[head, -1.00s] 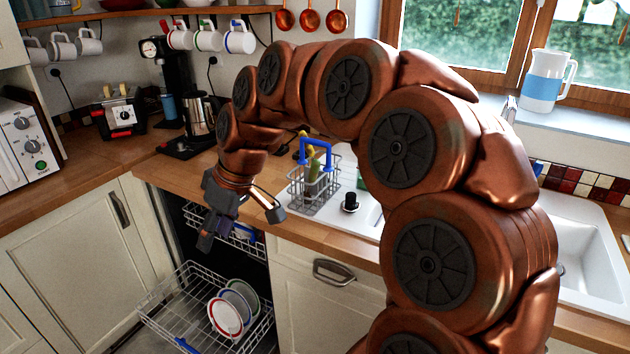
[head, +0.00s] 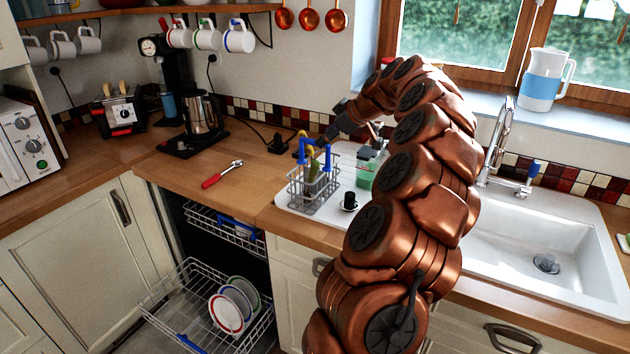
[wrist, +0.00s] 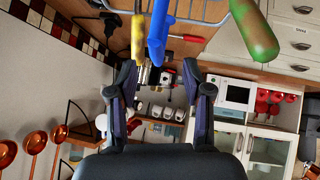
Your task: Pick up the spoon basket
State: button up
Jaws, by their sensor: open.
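The spoon basket (head: 328,187) is a grey wire basket with a blue handle (head: 301,150). It stands upright at the left end of the white sink unit, with green and yellow-handled utensils inside. In the wrist view my gripper (wrist: 158,76) is open and empty. The blue handle (wrist: 158,35) lies in line with the gap between the fingers, just beyond the tips. Whether it touches them I cannot tell. Part of the wire basket (wrist: 205,12) shows at the top edge.
A black stopper (head: 349,201) and a green bottle (head: 368,167) stand close to the basket. A tall faucet (head: 497,145) is to the right. A red-handled tool (head: 221,175) lies on the counter at left. The open dishwasher rack (head: 180,305) is below.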

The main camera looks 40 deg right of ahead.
jog(key=shift+p+x, duration=0.6)
jog(key=shift+x, duration=0.55)
jog(key=p+x, duration=0.2)
jog(key=x, duration=0.2)
jog(key=shift+w+d+r, duration=0.15)
jog(key=shift+w, duration=0.1)
grip_shut()
